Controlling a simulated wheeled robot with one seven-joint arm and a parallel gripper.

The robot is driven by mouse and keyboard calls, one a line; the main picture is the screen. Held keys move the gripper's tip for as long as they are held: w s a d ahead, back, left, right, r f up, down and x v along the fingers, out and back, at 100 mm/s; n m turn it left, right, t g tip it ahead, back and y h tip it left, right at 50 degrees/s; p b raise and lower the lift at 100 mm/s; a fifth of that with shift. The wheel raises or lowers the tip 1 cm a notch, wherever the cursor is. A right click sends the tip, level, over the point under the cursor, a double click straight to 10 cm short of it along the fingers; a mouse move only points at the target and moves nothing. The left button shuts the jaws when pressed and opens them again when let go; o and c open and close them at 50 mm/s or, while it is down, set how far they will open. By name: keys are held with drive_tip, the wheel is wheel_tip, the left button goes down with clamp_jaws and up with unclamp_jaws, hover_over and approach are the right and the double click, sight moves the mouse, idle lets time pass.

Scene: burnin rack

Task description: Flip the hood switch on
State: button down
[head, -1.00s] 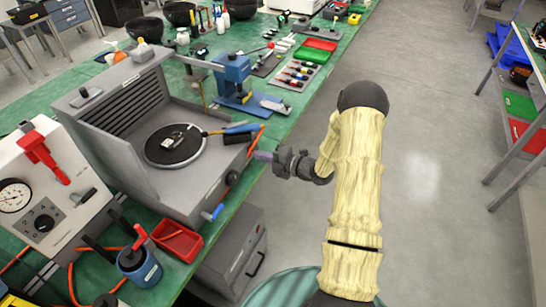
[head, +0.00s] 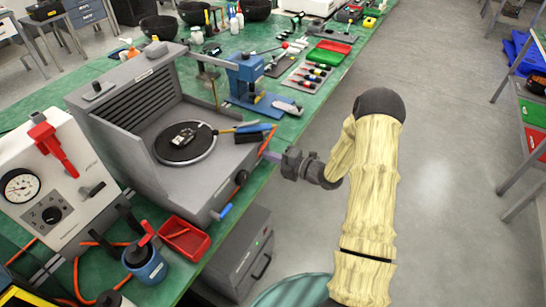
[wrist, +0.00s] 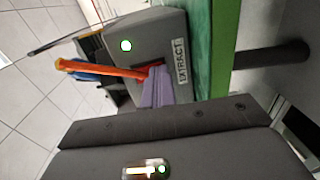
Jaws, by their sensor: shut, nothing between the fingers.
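The grey hood (head: 100,105) stands on the green bench with a round black turntable (head: 185,144) inside it. My gripper (head: 270,155) is at the hood's front right corner in the head view. Its purple fingers (wrist: 156,88) are shut and empty, close to the panel beside the label. I cannot tell whether they touch it.
A red tray (head: 185,238) and a blue pot (head: 145,262) sit in front of the hood. The floor (head: 440,180) to the right is clear.

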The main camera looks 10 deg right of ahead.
drive_tip(key=shift+s+d+f, duration=0.1)
drive_tip(key=shift+d+f, duration=0.1)
drive_tip(key=shift+d, duration=0.1)
drive_tip(key=f+b+v, duration=0.2)
drive_tip(key=b+v, duration=0.1)
drive_tip(key=v, duration=1)
drive_tip(key=shift+s, duration=0.15)
drive_tip(key=shift+d+f, duration=0.1)
wheel_tip(320, 180, up, 11)
drive_tip(key=w+a+m+g+h+p, duration=0.1)
drive_tip(key=w+m+g+h+p, duration=0.15)
drive_tip(key=m+h+p, duration=0.65)
drive_tip(key=s+a+r+m+g+h+p, duration=0.1)
drive_tip(key=s+a+r+m+g, duration=0.2)
drive_tip(key=s+m, duration=0.6)
drive_tip(key=s+a+r+m+g+h, duration=0.2)
drive_tip(key=s+a+r+m+g, duration=0.1)
drive_tip(key=s+a+r+m, duration=0.2)
drive_tip(key=s+r+m, duration=0.2)
drive_tip(key=s+m, duration=0.2)
drive_tip(key=s, duration=0.1)
drive_tip(key=shift+s+a+m+g+h+p, duration=0.15)
drive_tip(key=shift+a+m+g+h+p, duration=0.15)
drive_tip(key=shift+a+g+p, duration=0.1)
